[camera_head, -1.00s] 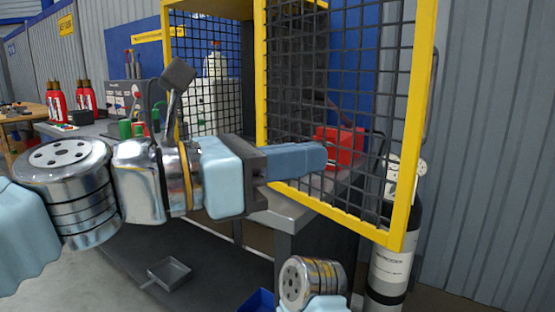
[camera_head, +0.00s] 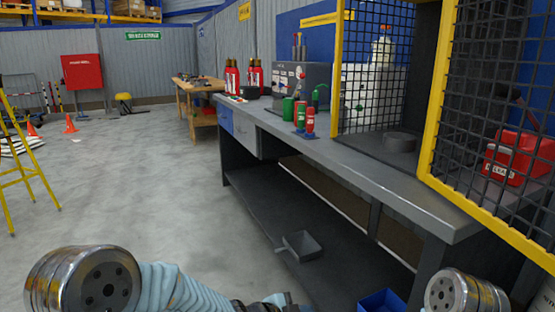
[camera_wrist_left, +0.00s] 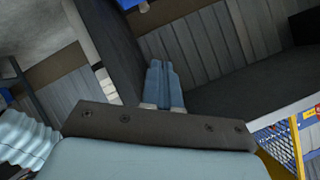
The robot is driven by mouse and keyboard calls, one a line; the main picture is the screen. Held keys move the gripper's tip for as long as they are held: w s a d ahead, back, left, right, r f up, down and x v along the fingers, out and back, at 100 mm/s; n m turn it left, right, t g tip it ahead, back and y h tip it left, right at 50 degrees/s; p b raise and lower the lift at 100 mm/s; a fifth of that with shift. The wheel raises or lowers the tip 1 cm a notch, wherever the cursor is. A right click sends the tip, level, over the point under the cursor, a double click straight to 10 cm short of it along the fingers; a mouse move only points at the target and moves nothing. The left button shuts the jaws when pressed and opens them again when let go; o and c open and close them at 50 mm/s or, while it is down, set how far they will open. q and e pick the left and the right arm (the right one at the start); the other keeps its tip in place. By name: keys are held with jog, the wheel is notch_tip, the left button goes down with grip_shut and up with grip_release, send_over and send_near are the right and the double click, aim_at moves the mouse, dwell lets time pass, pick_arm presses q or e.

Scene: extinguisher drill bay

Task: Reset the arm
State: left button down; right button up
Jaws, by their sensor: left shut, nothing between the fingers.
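Dark workbench panels lie beyond the fingers. In the head view only a metal joint of my right arm shows at the bottom right; its gripper is not visible.
The grey workbench (camera_head: 345,165) holds red and green canisters (camera_head: 300,115). A yellow-framed mesh cage (camera_head: 440,100) stands at right, with a red box (camera_head: 517,155) behind the mesh. A dustpan-like tray (camera_head: 301,245) lies below the bench.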

pick_arm(q)
jog(key=s+a+f+n+g+y, duration=0.1)
jog(key=s+a+f+n+y, duration=0.1)
jog(key=s+a+f+n, duration=0.5)
jog(key=s+a+f+n+g+y, duration=0.2)
jog(key=a+f+n, duration=0.3)
jog(key=f, duration=0.6)
jog(key=s+a+f+n+g+y, duration=0.1)
jog(key=s+a+f+n+g, duration=0.1)
jog(key=s+f+n, duration=0.2)
jog(key=s+a+f+n+g+y, duration=0.1)
jog(key=s+a+f+n, duration=0.2)
jog(key=s, duration=0.7)
jog(key=shift+a+f+n+g, duration=0.2)
jog(key=shift+f+n+g, duration=0.2)
jog(key=shift+f+n, duration=0.2)
